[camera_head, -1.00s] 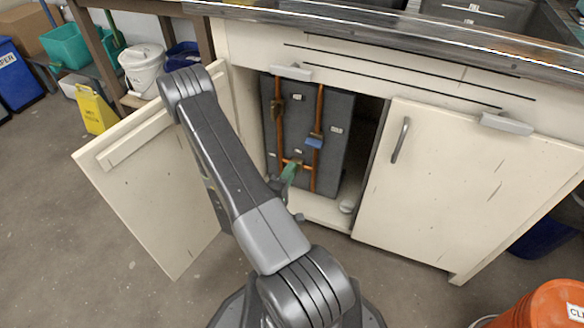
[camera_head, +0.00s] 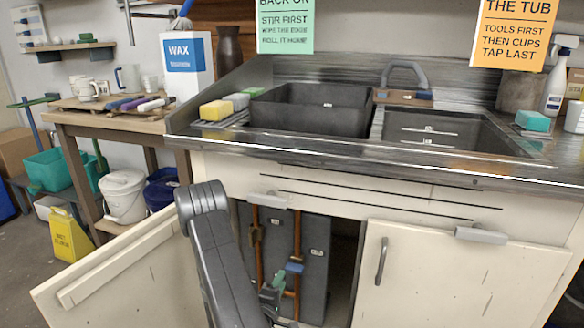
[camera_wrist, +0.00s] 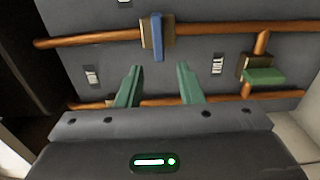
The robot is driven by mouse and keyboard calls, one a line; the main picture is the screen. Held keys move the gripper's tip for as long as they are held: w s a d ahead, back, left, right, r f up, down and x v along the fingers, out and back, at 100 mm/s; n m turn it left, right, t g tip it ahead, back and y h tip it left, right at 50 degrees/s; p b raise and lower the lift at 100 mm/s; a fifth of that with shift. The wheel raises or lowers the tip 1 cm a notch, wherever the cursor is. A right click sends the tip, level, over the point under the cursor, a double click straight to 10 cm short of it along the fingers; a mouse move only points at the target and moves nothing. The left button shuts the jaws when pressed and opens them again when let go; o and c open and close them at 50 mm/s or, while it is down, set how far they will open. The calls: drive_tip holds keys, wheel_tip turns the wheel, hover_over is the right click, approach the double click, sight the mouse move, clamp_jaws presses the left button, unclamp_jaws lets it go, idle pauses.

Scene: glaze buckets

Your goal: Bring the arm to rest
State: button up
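My gripper (camera_wrist: 158,86) is open and empty, its two green fingers apart in the wrist view. It faces the dark grey back panel (camera_wrist: 205,22) inside the open cabinet. In the wrist view, a valve with a blue handle (camera_wrist: 158,40) on an orange pipe (camera_wrist: 85,38) lies beyond the fingertips. A valve with a green handle (camera_wrist: 264,76) is to their right. My arm (camera_head: 222,250) reaches across the cabinet's left side.
The left cabinet door (camera_head: 120,275) stands open; the right door (camera_head: 440,280) is shut. The counter with a sink (camera_head: 310,108) is above the opening. A yellow floor sign (camera_head: 70,235) and white bucket (camera_head: 123,195) are at left.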

sight(286, 270)
drive_tip(key=x, duration=0.5)
drive_tip(key=shift+w+d+b, duration=0.1)
drive_tip(key=shift+w+b, duration=0.1)
drive_tip(key=shift+b, duration=0.2)
drive_tip(key=shift+s, duration=0.1)
drive_tip(key=p+v, duration=0.3)
drive_tip(key=v, duration=1.1)
drive_tip(key=w+d+m+b, duration=0.1)
drive_tip(key=w+m, duration=0.1)
drive_tip(key=w, duration=0.2)
drive_tip(key=w+d+m+b, duration=0.1)
drive_tip(key=w+d+m, duration=0.1)
drive_tip(key=w, duration=0.3)
drive_tip(key=w+d+r+m+b, duration=0.1)
drive_tip(key=w+m, duration=0.1)
drive_tip(key=w, duration=0.2)
drive_tip(key=shift+w+d+r, duration=0.15)
drive_tip(key=shift+w+d, duration=0.05)
drive_tip(key=shift+d, duration=0.05)
drive_tip(key=shift+s, duration=0.1)
